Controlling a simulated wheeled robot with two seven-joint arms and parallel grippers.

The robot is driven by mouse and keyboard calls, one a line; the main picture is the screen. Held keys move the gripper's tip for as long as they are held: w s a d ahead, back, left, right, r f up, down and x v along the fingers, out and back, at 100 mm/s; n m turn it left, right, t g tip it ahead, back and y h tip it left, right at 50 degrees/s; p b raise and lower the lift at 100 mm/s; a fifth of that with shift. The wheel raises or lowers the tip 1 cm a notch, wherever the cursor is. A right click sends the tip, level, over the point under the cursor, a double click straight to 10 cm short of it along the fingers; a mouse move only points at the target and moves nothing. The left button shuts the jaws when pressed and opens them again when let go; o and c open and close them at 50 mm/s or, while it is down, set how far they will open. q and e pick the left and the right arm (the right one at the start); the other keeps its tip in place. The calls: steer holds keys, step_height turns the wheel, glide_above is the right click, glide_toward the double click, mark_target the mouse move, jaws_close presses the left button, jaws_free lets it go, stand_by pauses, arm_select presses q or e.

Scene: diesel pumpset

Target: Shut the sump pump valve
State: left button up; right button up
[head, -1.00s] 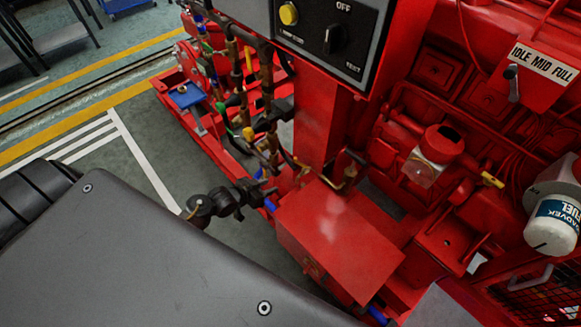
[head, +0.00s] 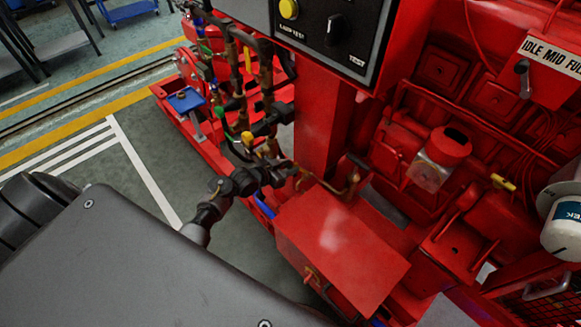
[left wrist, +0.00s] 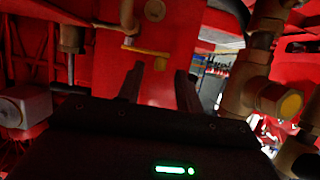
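My left gripper (head: 284,172) is beside the brass pipework (head: 240,82), at the foot of the red post. In the left wrist view its two dark fingers (left wrist: 158,88) stand apart with nothing clearly between them. A thin yellow lever (left wrist: 146,51) on a brass stem shows ahead of the fingertips, apart from them. In the head view a small yellow handle (head: 247,138) sits on the pipes just behind the gripper. No label shows which valve is the sump pump valve. My right gripper is not in view.
A red box (head: 340,245) is just right of and below the gripper. A control panel (head: 335,30) hangs above, and the red engine (head: 440,110) fills the right. In the wrist view a thick brass fitting (left wrist: 262,95) stands close on the right.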

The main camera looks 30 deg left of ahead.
arm_select(q)
steer(key=shift+x, duration=0.8)
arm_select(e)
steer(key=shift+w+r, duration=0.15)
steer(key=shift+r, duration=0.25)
arm_select(q)
steer(key=shift+c, duration=0.5)
jaws_close()
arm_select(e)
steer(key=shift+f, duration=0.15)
arm_select(q)
steer(key=m+h+b, duration=0.1)
steer(key=w+m+g+h+b, duration=0.1)
steer(key=b, duration=0.1)
steer(key=shift+w+m+g+h, duration=0.2)
steer(key=shift+m+g+h, duration=0.1)
steer(key=shift+m+h, duration=0.1)
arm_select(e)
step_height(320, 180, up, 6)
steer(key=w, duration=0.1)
